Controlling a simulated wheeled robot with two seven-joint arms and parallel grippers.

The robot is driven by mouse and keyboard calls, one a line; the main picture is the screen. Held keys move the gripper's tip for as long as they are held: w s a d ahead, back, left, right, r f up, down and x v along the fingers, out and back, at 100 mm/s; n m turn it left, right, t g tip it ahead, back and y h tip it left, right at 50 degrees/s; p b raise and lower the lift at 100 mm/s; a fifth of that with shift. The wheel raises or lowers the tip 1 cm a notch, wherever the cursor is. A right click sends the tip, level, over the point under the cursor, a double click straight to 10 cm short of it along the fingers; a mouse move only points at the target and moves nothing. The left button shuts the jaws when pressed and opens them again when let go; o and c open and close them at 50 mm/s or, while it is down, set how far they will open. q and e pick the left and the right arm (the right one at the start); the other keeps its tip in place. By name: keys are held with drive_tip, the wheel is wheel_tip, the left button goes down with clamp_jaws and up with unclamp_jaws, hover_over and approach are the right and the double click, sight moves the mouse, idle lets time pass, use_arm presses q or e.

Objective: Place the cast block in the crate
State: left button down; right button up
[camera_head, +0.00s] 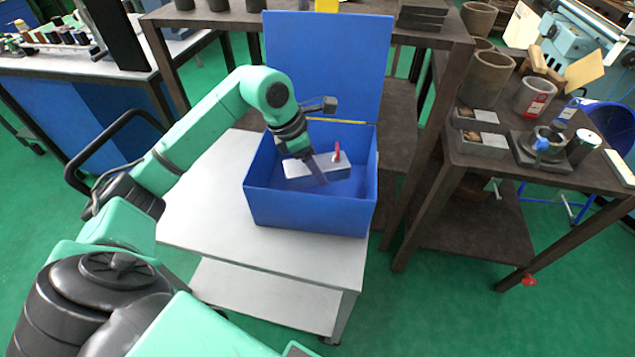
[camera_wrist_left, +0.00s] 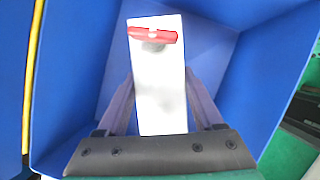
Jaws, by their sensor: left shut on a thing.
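The cast block is a pale grey-white rectangular block (camera_head: 326,165) with a red part at one end. It also fills the middle of the left wrist view (camera_wrist_left: 160,95). The blue crate (camera_head: 305,212) stands on a grey trolley with its lid raised at the back. My left gripper (camera_head: 318,172) reaches down into the crate from above and is shut on the block, with one finger on each side of it. The block is inside the crate's walls; whether it touches the floor I cannot tell. My right gripper is not in view.
The trolley top (camera_head: 205,205) is clear to the left and front of the crate. The raised blue lid (camera_head: 328,60) stands behind it. A dark bench (camera_head: 500,150) with pots and metal parts is at the right, and another dark table is behind.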

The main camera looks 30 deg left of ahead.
sight(316, 192)
use_arm(q)
wheel_tip(316, 192, down, 5)
drive_tip(key=shift+f, duration=0.3)
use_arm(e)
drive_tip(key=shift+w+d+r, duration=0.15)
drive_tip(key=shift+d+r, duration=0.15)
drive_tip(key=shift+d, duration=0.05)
use_arm(q)
drive_tip(key=shift+f, duration=0.1)
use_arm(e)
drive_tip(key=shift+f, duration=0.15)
use_arm(q)
unclamp_jaws()
drive_tip(key=shift+f, duration=0.1)
drive_tip(key=shift+r+p, duration=0.3)
drive_tip(key=shift+p, duration=0.05)
drive_tip(key=b+v, duration=0.1)
drive_tip(key=v, duration=1.1)
drive_tip(key=shift+f, duration=0.1)
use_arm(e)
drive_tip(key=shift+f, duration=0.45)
